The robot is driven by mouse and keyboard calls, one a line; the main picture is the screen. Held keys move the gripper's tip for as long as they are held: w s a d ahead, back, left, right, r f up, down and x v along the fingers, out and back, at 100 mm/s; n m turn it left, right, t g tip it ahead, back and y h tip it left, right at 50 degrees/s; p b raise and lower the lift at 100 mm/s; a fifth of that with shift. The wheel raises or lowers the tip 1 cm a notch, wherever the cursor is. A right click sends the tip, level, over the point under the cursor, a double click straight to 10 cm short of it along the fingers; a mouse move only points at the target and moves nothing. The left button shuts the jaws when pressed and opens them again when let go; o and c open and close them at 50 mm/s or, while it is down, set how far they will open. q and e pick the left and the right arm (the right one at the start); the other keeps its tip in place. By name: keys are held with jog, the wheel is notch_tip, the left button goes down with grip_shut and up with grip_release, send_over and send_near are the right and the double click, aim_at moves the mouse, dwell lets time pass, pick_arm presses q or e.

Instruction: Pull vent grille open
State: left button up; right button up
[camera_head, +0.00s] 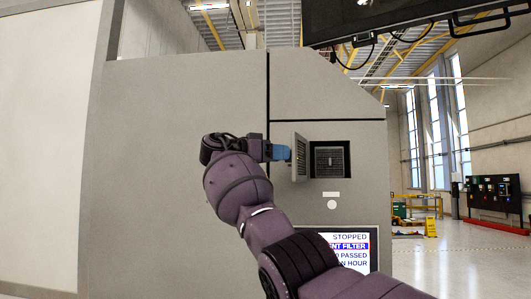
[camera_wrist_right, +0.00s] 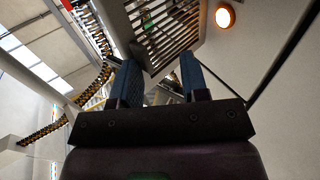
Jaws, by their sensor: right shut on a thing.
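The vent grille (camera_head: 300,157) is a small grey slatted door on the large grey machine cabinet. It stands swung out to the left of a dark square opening (camera_head: 329,160), which has a slatted panel inside. My right gripper (camera_head: 288,153) reaches the grille's left side with its blue fingers and is shut on it. In the right wrist view the grille's slats (camera_wrist_right: 165,25) show just beyond the fingertips (camera_wrist_right: 158,62). The exact part between the fingers is hard to make out there. My left gripper is not in view.
The cabinet front (camera_head: 180,130) is flat. A screen (camera_head: 348,246) below the opening reads "STOPPED", partly hidden by my right arm. A dark panel (camera_head: 400,15) hangs above at the right. Open floor lies to the right, with a yellow sign (camera_head: 430,227).

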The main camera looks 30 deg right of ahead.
jog(key=a, duration=1)
jog(key=shift+w+a, duration=0.35)
jog(key=shift+a, duration=0.05)
jog(key=shift+d, duration=0.1)
